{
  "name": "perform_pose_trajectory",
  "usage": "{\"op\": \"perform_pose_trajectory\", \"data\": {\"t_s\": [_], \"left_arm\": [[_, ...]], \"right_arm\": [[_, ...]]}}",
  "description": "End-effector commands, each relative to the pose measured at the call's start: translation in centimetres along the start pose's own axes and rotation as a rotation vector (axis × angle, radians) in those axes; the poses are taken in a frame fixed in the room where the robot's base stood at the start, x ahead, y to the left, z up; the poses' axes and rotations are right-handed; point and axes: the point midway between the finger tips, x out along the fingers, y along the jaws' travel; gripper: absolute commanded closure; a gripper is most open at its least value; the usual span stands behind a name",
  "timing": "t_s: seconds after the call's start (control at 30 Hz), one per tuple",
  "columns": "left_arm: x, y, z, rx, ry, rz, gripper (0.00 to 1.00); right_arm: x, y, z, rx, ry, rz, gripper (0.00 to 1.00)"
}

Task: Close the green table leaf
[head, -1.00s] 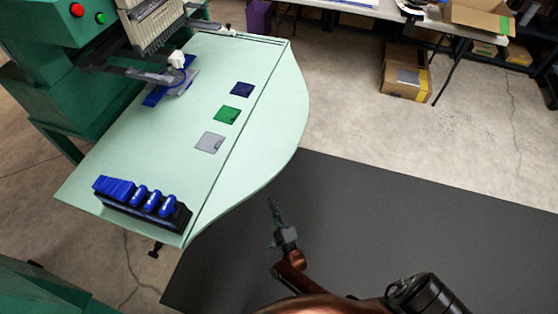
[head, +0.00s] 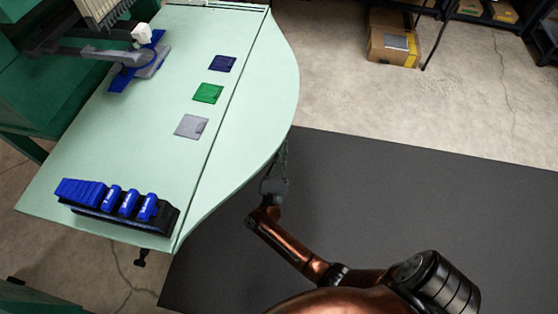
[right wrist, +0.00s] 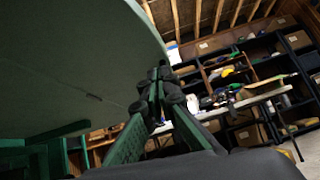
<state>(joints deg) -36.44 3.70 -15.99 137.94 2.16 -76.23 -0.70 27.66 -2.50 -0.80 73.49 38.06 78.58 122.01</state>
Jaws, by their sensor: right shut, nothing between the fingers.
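The green table leaf (head: 254,100) is the pale green, curved-edged part of the table right of the long seam. It is raised, about level with the fixed tabletop (head: 120,150). My right gripper (head: 284,146) is shut and empty, close to the leaf's curved outer edge. In the right wrist view its fingers (right wrist: 156,92) point up beside the leaf's underside (right wrist: 75,65), which fills the upper left. I cannot tell whether they touch it. My left gripper is not in view.
On the fixed top lie a navy patch (head: 223,64), a green patch (head: 208,93), a grey patch (head: 191,126) and a black rack (head: 165,218) with blue pieces. A green machine stands at upper left. The dark mat (head: 400,190) is clear; a cardboard box (head: 393,40) sits beyond it.

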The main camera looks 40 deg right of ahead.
Motion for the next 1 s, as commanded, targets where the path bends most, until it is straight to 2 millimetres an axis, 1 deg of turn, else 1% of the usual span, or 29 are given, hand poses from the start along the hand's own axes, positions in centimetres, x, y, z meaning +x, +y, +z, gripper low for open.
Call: {"op": "perform_pose_trajectory", "data": {"t_s": [0.03,0.1,0.2,0.3,0.5,0.77,0.87,0.9,1.0], "left_arm": [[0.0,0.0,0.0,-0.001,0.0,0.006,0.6],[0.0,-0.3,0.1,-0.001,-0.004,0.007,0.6],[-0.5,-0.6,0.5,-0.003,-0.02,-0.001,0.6],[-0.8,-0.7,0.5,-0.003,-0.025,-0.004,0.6],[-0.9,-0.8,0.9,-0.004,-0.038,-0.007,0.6],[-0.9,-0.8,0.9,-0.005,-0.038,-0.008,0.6],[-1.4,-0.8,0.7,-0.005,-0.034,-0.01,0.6],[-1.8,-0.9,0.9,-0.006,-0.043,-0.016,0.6],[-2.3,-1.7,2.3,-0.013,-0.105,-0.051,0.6]], "right_arm": [[1.1,-0.1,0.0,0.0,-0.002,-0.003,1.0],[2.2,-0.1,0.4,0.001,-0.001,-0.002,1.0],[3.2,0.0,1.6,0.002,0.0,-0.002,1.0],[3.9,0.0,2.2,0.0,0.001,-0.001,1.0],[4.5,0.0,2.8,-0.001,-0.002,0.001,1.0],[4.7,0.1,3.0,0.0,-0.005,0.001,1.0],[5.1,0.0,3.4,-0.009,-0.008,0.009,1.0],[5.5,0.0,3.8,-0.018,-0.009,0.018,1.0],[6.3,0.0,4.6,-0.047,-0.01,0.049,1.0]]}}
